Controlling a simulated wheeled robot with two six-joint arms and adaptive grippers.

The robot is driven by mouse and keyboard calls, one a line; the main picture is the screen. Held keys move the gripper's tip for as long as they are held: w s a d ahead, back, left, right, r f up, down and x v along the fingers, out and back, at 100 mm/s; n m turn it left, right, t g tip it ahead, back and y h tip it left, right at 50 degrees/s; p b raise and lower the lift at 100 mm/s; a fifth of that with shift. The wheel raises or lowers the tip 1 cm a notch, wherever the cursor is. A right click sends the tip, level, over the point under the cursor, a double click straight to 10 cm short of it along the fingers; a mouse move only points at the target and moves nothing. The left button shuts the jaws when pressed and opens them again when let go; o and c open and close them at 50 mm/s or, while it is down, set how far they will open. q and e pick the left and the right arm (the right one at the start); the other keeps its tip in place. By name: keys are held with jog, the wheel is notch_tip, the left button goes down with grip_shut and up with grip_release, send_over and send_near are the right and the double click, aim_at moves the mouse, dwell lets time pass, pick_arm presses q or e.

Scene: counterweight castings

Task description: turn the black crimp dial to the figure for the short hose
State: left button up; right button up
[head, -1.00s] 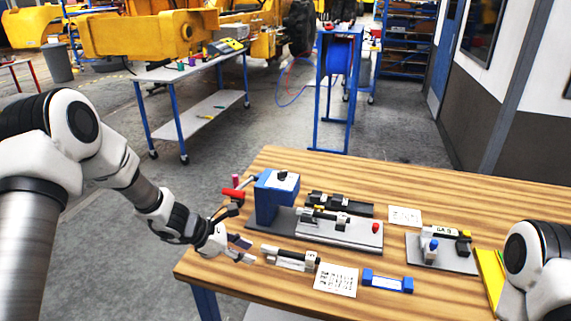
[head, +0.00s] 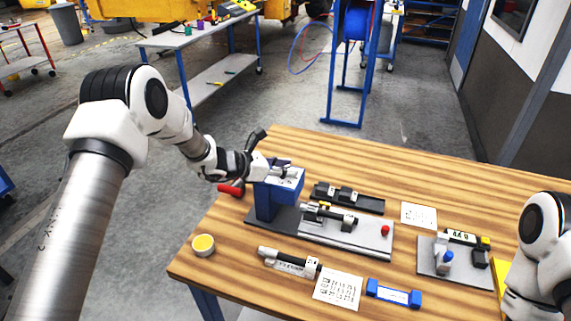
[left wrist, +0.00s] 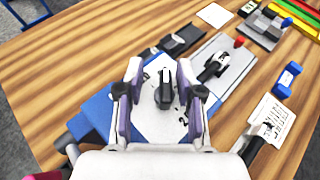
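The blue crimp machine (head: 265,203) stands at the back left of the wooden table. My left gripper (head: 287,172) is over its top and hides the dial in the head view. In the left wrist view, the black dial (left wrist: 165,88) sits on a white plate (left wrist: 152,122) with dark markings, too partly hidden to read. My left gripper (left wrist: 163,77) is open, with one finger on each side of the dial and gaps visible. A hose piece with a pale label (head: 288,262) lies at the front of the table. My right gripper is out of view.
A printed card (head: 338,289) and a blue-ended block (head: 393,294) lie in front. A grey base plate (head: 375,246) with a red knob extends right of the machine. A black rack (head: 365,204) is behind it.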

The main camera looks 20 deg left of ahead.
pick_arm(q)
jog(key=shift+s+r, duration=0.25)
jog(key=shift+c, duration=0.7)
jog(key=shift+s+r, duration=0.2)
jog(key=shift+s, duration=0.05)
grip_shut()
jog(key=shift+a+f, duration=0.1)
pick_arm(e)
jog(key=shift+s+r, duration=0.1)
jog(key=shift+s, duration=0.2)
pick_arm(q)
jog(key=shift+f, duration=0.1)
jog(key=shift+f+m+g+h+b, duration=0.15)
jog(key=shift+m+g+h+b, duration=0.25)
jog(key=shift+m+g+b, duration=0.15)
jog(key=m+g+h+b, duration=0.1)
jog(key=m+g+b, duration=0.2)
jog(key=m+g+h+b, duration=0.1)
jog(key=m+g+b, duration=0.1)
jog(key=shift+f+h, duration=0.3)
jog(key=shift+r+m+g+b, duration=0.2)
jog(key=shift+m+g+b, duration=1.15)
jog(key=shift+g, duration=0.3)
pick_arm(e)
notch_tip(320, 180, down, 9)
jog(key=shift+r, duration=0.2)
pick_arm(q)
jog(key=shift+r, duration=0.1)
